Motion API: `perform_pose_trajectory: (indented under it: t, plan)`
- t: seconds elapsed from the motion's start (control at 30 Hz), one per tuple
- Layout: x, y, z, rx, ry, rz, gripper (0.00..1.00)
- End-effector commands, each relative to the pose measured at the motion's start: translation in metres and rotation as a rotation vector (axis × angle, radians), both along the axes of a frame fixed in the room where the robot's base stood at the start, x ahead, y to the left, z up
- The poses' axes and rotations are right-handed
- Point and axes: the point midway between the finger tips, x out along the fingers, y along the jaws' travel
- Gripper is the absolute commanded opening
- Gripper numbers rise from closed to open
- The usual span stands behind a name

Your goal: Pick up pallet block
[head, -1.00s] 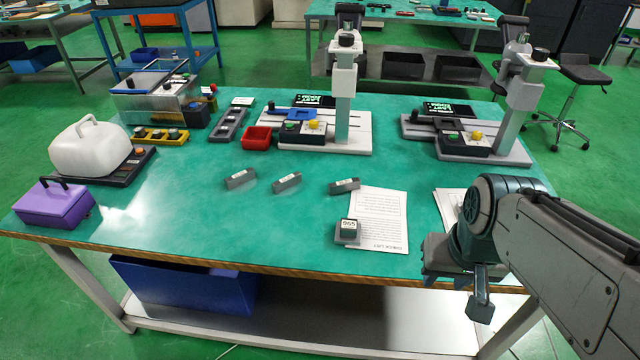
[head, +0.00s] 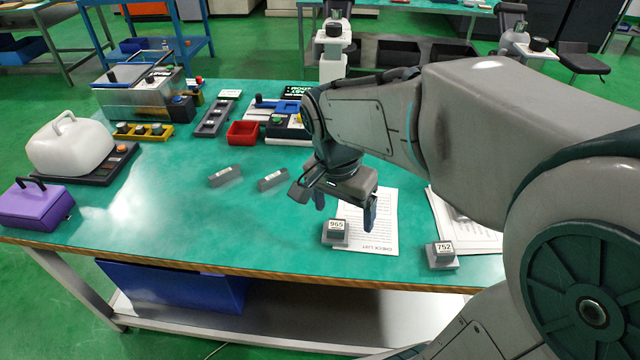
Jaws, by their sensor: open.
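A small dark block labelled 965 (head: 337,226) sits on a grey base near the front edge of the green table. A similar block labelled 752 (head: 443,249) sits on a grey base further right. Which of these is the pallet block I cannot tell. My gripper (head: 345,208) is open and empty, fingers pointing down. In the picture it is just above the 965 block; the height gap is hard to judge.
A check list sheet (head: 380,232) lies beside the 965 block. The table's centre left is clear.

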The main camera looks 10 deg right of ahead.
Motion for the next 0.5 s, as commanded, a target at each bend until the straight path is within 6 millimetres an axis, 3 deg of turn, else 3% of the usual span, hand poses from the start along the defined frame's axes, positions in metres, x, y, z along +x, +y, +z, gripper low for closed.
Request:
perform_pose_trajectory:
  t: [0.3,0.5]
  plan:
    - [0.052,0.016,-0.007,-0.142,-0.018,-0.594,0.82]
    - [0.077,0.025,-0.012,-0.229,-0.080,-0.900,0.82]
